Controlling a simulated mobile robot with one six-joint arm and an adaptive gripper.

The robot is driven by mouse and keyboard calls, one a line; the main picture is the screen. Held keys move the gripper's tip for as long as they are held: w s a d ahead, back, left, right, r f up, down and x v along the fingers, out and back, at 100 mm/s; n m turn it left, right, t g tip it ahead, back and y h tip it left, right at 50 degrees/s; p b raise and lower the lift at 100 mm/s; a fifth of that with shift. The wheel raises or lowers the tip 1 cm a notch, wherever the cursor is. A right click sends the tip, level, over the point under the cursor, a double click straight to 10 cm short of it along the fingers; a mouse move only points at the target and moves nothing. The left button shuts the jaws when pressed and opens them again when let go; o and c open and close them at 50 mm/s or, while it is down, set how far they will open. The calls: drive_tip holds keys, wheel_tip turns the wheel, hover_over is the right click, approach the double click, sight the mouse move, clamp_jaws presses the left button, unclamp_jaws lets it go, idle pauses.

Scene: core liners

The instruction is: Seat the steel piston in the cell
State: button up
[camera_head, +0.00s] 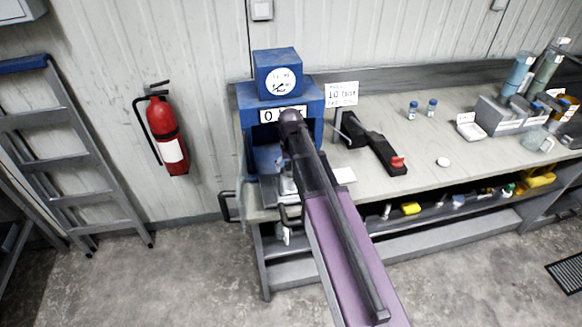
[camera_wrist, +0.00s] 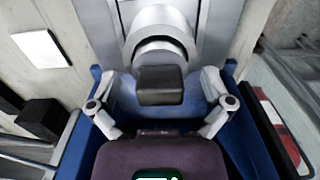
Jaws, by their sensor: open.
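A blue press frame (camera_head: 246,125) with a round gauge (camera_head: 284,81) on top stands at the left end of the bench. My arm hides much of its opening in the head view. In the wrist view, my gripper (camera_wrist: 160,88) is open inside the blue frame (camera_wrist: 70,150), one finger on each side. A round steel part (camera_wrist: 160,22) lies just beyond the fingers. It has a pale ring at its near end, with a dark block (camera_wrist: 160,86) in front of it, between the fingers. I cannot tell whether the steel part is the piston or the cell.
A dark tool with a red end (camera_head: 385,153) lies on the bench (camera_head: 425,180) right of the press. Small bottles and a grey rack are farther right. A fire extinguisher (camera_head: 165,130) and ladder are left. The floor in front is clear.

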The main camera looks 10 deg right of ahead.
drive_tip(key=shift+r+p, duration=5.6)
drive_tip(key=shift+r, duration=0.2)
drive_tip(key=s, duration=1.6)
drive_tip(key=shift+d, duration=0.15)
drive_tip(key=shift+f, duration=0.1)
wheel_tip(320, 180, down, 11)
drive_tip(key=b, duration=1.1)
drive_tip(key=shift+f+b, duration=0.2)
drive_tip(key=shift+b, duration=0.1)
